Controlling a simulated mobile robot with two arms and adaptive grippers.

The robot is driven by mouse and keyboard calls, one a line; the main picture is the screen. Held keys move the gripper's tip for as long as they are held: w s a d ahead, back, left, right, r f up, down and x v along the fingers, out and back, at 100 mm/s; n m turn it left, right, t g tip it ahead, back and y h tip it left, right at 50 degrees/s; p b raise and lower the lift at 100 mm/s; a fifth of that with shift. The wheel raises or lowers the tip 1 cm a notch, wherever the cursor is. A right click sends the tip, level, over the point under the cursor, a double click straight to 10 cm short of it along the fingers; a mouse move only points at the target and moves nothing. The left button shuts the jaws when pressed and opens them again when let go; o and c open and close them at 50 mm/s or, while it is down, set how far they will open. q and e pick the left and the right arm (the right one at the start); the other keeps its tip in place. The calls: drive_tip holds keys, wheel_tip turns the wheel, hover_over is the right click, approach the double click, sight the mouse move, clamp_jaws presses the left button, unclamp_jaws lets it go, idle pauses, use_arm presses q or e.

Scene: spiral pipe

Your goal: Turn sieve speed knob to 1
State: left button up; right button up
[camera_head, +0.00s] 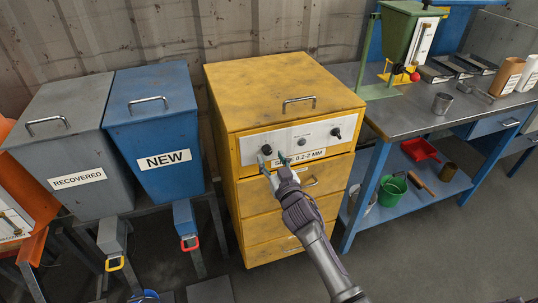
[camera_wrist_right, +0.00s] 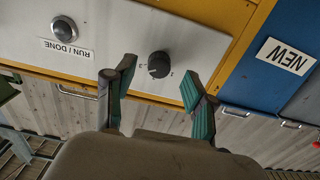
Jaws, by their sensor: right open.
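The yellow sieve cabinet (camera_head: 285,85) has a pale control panel (camera_head: 320,130) on its upper front. A dark knob (camera_head: 266,149) is at the panel's left end. My right gripper (camera_head: 272,160) is at that knob, open, fingers pointing toward the panel. In the right wrist view, upside down, the round black knob (camera_wrist_right: 159,64) shows between the two green-padded fingers (camera_wrist_right: 157,75), with a gap on both sides. Small numerals are printed around it; its setting is hard to read. My left gripper is not in view.
A round button (camera_head: 302,141) labelled RUN / DONE and another dark knob (camera_head: 336,132) are farther right on the panel. A blue NEW bin (camera_head: 150,120) and a grey RECOVERED bin (camera_head: 65,130) stand left. A metal workbench (camera_head: 415,115) stands right.

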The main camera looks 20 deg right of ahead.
sight(267, 150)
drive_tip(key=shift+w, duration=1.3)
clamp_jaws()
